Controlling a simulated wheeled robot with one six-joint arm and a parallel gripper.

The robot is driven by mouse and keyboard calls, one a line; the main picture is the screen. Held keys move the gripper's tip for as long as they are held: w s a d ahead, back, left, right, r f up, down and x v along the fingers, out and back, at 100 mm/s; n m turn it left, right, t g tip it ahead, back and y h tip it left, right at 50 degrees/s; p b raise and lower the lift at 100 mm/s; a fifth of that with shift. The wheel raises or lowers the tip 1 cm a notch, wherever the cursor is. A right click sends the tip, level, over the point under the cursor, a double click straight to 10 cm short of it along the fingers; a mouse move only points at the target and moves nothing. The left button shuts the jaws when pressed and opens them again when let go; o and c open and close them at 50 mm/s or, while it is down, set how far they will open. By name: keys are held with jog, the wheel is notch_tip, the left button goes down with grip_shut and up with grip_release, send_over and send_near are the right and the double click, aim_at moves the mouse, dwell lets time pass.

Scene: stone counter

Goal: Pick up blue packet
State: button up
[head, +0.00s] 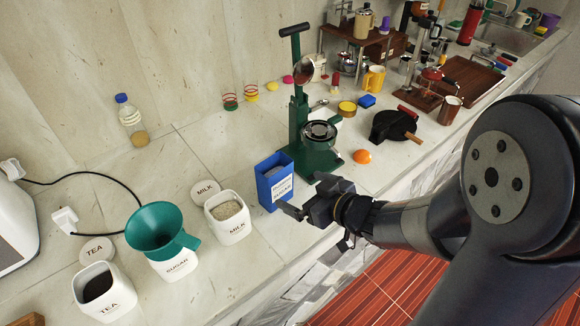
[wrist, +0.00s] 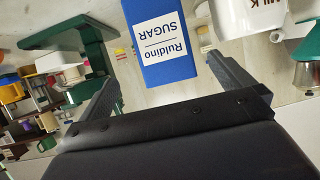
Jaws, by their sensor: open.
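The blue packet (head: 274,182) stands upright on the stone counter, with a white label that reads "SUGAR". It is between the white MILK canister and the green press stand. My gripper (head: 312,196) is just in front of the packet, at the counter's front edge. In the wrist view the packet (wrist: 162,45) appears upside down, ahead of the open jaws (wrist: 160,85) and roughly centred between them. The fingers are apart from the packet and nothing is held. The arm comes in from the right in the head view.
The white MILK canister (head: 228,219) stands close left of the packet; the green press (head: 314,135) stands close behind right. A green funnel (head: 158,228) sits on the SUGAR canister. An orange item (head: 361,157) lies right of the press. The counter left of the MILK lid is mostly clear.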

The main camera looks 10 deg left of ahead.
aim_at(282, 182)
jog(key=x, duration=1)
jog(key=shift+a, duration=0.5)
jog(key=shift+c, duration=0.3)
jog(key=shift+r, duration=0.1)
jog(key=c, duration=1.2)
